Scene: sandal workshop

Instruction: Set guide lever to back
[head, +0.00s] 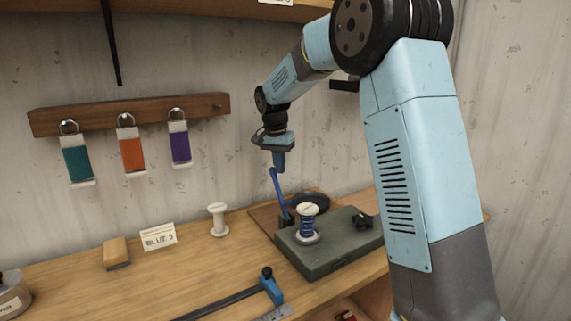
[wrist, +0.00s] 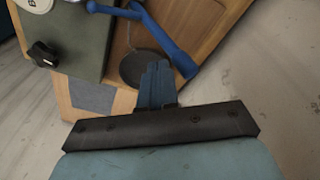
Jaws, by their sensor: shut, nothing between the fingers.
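The blue lever (head: 278,190) stands on a dark mount at the left rear of the green machine box, leaning slightly left at its top. In the wrist view the blue lever (wrist: 165,38) shows as a bent rod ending in a thick rounded tip. My gripper (head: 279,166) is shut and empty, pointing down at the lever's top end. In the wrist view my gripper's fingers (wrist: 157,70) lie close beside the thick tip. I cannot tell whether they touch it.
The green box (head: 330,257) carries a spool wound with blue (head: 309,224) and a black knob (head: 362,220). A dark disc (wrist: 143,68) lies behind the lever. A white spool (head: 218,220), card (head: 158,237) and blue slider (head: 272,288) are on the bench. Tags hang on the wall.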

